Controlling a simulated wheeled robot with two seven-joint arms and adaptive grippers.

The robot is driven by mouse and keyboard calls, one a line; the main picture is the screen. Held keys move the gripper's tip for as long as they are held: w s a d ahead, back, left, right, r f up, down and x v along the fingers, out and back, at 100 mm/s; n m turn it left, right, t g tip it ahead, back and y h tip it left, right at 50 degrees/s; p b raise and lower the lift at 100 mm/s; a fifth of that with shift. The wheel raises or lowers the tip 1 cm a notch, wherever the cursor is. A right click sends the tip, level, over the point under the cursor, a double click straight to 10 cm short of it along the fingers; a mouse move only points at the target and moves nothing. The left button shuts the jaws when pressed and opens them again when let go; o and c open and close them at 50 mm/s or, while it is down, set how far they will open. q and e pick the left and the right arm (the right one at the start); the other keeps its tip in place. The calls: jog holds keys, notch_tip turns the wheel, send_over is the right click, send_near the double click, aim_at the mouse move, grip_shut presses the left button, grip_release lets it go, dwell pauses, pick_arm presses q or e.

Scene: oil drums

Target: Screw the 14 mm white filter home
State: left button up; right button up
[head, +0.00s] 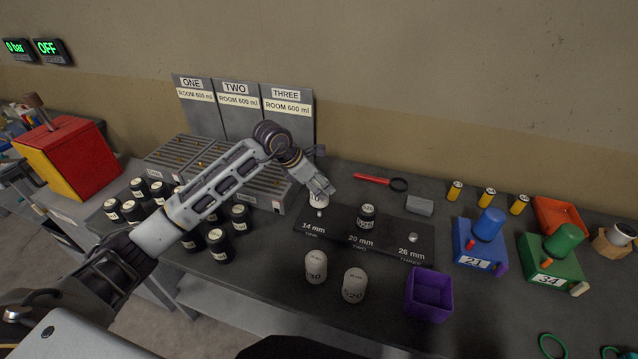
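A small white filter (318,202) stands at the 14 mm place, station ONE, on the dark plate (397,243). A short pale post (319,213) shows below it, so its lower edge is above the plate. Whether it touches the post or is threaded on it I cannot tell. My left gripper (321,189) comes down over the filter from the upper left and hides its top. Its fingers are at the filter, but their grip is too small to make out. My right gripper is out of view.
Two white filters (316,267) (354,285) and a purple box (428,296) stand in front. Several black filters (219,246) stand left. A red tool (372,180) and grey block (419,205) lie behind.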

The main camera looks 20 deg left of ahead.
pick_arm(q)
jog(key=shift+f+b, duration=0.55)
jog(key=shift+f, duration=0.95)
jog(key=shift+f, duration=0.2)
jog(key=shift+f+b, duration=0.35)
jog(key=shift+b, duration=0.15)
jog(key=shift+f+b, duration=0.9)
jog(key=shift+b, duration=0.2)
dwell(1.4)
jog(key=shift+m, duration=0.3)
jog(key=shift+m+g+h+b, duration=0.4)
jog(key=shift+m+g+b, duration=0.4)
jog(key=shift+m, duration=0.4)
jog(key=shift+m+g+h+b, duration=0.3)
jog(key=shift+m+g+b, duration=0.6)
jog(key=shift+m, duration=0.7)
